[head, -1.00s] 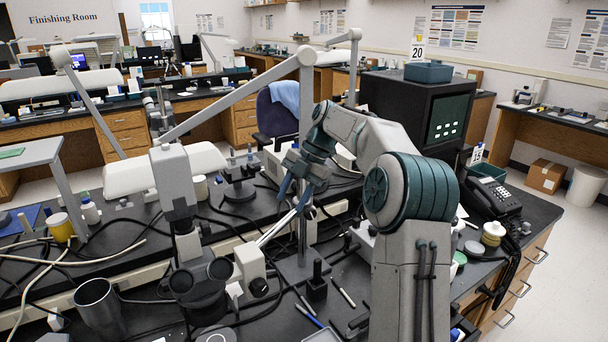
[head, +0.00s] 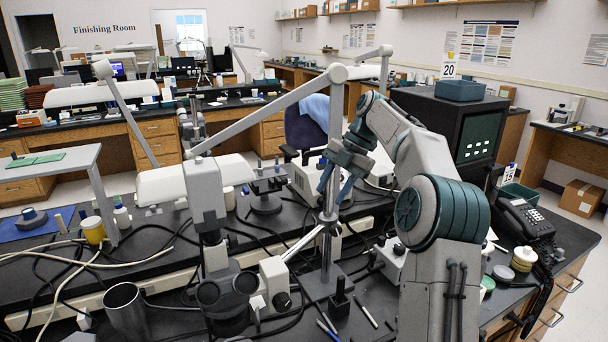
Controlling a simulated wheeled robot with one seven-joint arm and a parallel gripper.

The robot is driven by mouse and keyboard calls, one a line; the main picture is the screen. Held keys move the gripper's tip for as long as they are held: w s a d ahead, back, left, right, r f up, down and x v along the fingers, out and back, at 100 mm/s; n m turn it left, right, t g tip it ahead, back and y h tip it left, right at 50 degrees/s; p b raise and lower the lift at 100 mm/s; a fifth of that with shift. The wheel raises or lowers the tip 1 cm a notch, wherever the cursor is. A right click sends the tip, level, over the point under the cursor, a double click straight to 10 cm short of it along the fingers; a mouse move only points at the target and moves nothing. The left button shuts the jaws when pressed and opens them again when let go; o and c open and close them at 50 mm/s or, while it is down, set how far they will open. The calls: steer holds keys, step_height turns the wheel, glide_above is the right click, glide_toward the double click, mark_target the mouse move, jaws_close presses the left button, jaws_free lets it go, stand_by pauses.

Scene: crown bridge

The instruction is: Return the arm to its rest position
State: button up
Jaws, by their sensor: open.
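My gripper (head: 334,192) is in the middle of the head view, at the end of my raised, folded grey and teal arm. Its two blue-grey fingers point down and stand apart, with nothing seen between them. It appears in front of the grey lamp post (head: 331,150) above the black bench. Whether it touches the post cannot be told.
A microscope (head: 212,235) and a metal cup (head: 126,308) stand on the bench at left. A telephone (head: 527,218) sits at right. Cables and pens clutter the bench.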

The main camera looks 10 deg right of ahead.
steer(key=s+a+f+m+t+h, duration=0.15)
steer(key=s+a+m+h, duration=0.25)
steer(key=s+a+m, duration=0.7)
steer(key=s+d+f+m, duration=0.1)
steer(key=s+f+m, duration=0.2)
steer(key=s+m, duration=0.2)
steer(key=s+d+f+m+t+h, duration=0.1)
steer(key=s+f+m, duration=0.3)
steer(key=s, duration=0.5)
steer(key=s+d+f+m+t, duration=0.1)
steer(key=s+f+m, duration=0.2)
steer(key=s+m, duration=0.4)
steer(key=shift+s+d+f+h, duration=0.2)
steer(key=shift+d+f+h, duration=0.05)
steer(key=shift+h, duration=0.05)
stand_by(1.2)
